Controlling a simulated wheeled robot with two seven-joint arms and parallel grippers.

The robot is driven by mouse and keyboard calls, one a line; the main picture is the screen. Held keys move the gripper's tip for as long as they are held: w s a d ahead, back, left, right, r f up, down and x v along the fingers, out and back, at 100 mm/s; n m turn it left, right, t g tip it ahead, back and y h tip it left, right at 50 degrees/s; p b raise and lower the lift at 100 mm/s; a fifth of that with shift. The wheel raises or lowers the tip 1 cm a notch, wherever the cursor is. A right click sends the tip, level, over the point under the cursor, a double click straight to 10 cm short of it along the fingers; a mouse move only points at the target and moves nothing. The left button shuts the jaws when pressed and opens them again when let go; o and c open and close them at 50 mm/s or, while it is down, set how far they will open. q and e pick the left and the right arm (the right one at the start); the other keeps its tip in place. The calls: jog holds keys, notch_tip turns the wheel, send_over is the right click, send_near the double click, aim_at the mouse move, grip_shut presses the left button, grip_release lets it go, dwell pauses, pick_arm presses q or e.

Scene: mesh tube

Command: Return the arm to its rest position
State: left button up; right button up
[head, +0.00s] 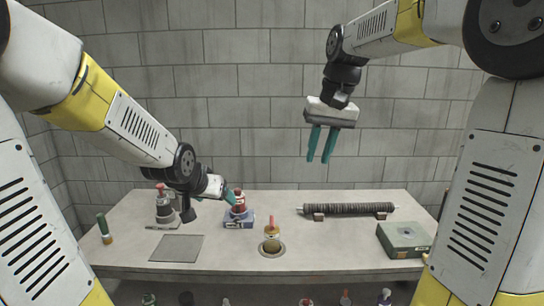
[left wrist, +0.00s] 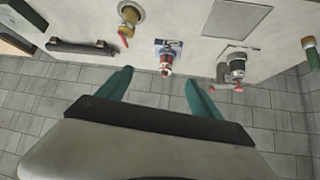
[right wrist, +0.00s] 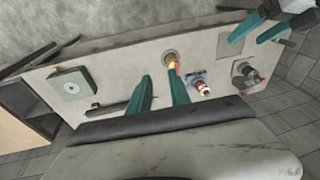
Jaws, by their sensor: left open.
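My left gripper (head: 232,197) is open and empty. In the head view its teal fingers overlap a red-topped object on a small blue box; in the left wrist view (left wrist: 155,85) they are spread wide, with that object beyond them. My right gripper (head: 320,158) hangs in the air over the back of the table, fingers pointing down. It holds nothing, and a narrow gap shows between its fingers, also in the right wrist view (right wrist: 160,85). The dark ribbed tube (head: 350,209) lies on two brown supports at the table's right rear.
The table (head: 330,255) also bears a green box (head: 404,240), a yellow-and-red object in a round socket (head: 271,247), a flat grey plate (head: 177,248), a red-topped device (head: 164,208) and a green-handled tool (head: 103,228). A block wall (head: 240,110) stands behind.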

pick_arm(q)
jog(key=s+r+g, duration=0.1)
jog(key=s+r, duration=0.2)
jog(key=s, duration=0.6)
jog(key=s+d+r+n+g, duration=0.1)
jog(key=s+r, duration=0.2)
jog(key=s, duration=0.7)
jog(key=shift+s+r+n+g+h, duration=0.15)
jog(key=shift+s+n+g+h, duration=0.15)
jog(key=shift+g, duration=0.1)
pick_arm(e)
jog(key=s+d+f+t, duration=0.1)
jog(key=s+f+t, duration=0.1)
jog(key=s, duration=0.7)
jog(key=s+d+f+t, duration=0.2)
jog(key=s+f, duration=0.2)
jog(key=s, duration=0.5)
jog(key=shift+s+f, duration=0.3)
jog(key=shift+f, duration=0.1)
